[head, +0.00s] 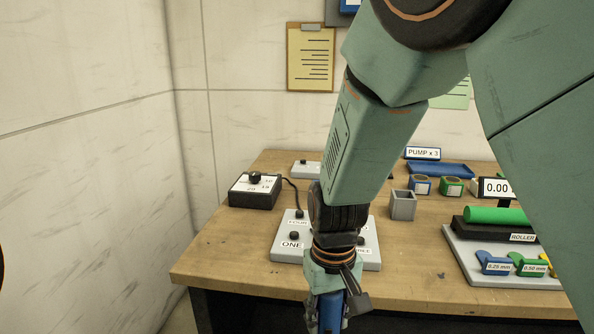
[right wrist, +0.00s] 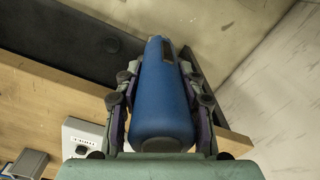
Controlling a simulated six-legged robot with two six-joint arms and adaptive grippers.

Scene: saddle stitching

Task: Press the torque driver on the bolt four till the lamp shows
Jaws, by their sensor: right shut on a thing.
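My right gripper (head: 335,300) is shut on a blue torque driver (head: 331,314), low at the front edge of the table, in front of the bolt plate. The driver's blue body (right wrist: 162,100) fills the middle of the right wrist view between the fingers, with a dark panel near its far end. The light bolt plate (head: 285,250) carries black bolts with word labels. Bolt four (head: 299,214) stands at its back left, behind the FOUR label. My right arm covers the plate's middle and part of its right side. The driver is apart from bolt four. I see no lit lamp.
A black dial box (head: 252,196) with a cable stands behind the plate on the left. A grey open cup (head: 403,205), blue tray (head: 440,169), green roller (head: 495,215) and feeler gauges (head: 495,264) lie to the right. A wall closes the left side.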

